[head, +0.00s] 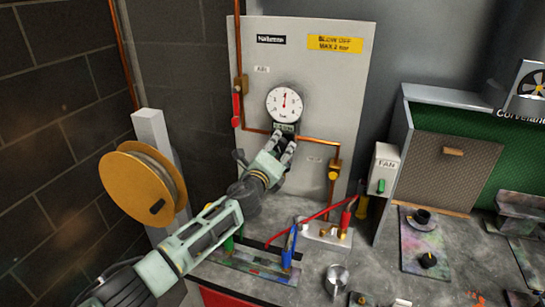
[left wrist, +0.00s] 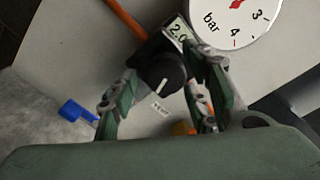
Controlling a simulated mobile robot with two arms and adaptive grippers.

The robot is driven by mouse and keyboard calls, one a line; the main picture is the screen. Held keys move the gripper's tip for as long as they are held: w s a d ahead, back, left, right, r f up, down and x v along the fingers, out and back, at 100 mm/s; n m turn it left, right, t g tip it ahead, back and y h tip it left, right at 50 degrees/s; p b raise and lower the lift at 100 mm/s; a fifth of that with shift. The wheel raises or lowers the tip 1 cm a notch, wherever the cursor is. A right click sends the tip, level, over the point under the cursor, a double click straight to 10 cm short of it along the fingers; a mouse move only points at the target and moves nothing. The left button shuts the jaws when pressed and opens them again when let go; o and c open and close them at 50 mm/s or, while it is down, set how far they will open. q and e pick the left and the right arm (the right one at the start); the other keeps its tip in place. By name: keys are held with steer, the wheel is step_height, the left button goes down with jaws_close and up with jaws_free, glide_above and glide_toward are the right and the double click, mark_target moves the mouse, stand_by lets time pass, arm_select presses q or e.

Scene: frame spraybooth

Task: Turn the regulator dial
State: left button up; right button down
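The regulator dial is a black knob with a white line (left wrist: 163,78), below a small display (left wrist: 179,31) that reads 2.0 in the left wrist view. My left gripper (left wrist: 168,82) is open, with its fingers on either side of the knob; whether they touch it I cannot tell. In the head view the left gripper (head: 285,143) reaches up to just under the display and hides the knob. The round white gauge (head: 284,104) with a red needle is above; part of it, marked bar, shows in the left wrist view (left wrist: 236,18). My right gripper is not in view.
The grey panel (head: 300,60) carries copper pipes (head: 318,144), a red-handled valve (head: 237,108) and a yellow label (head: 336,44). A hose reel (head: 142,188) stands left of my arm. A fan switch box (head: 383,168) is right of the panel. Blue and red-handled parts stand on the bench below.

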arm_select(q)
steer(key=v, duration=1.2)
steer(key=shift+w+f, duration=0.1)
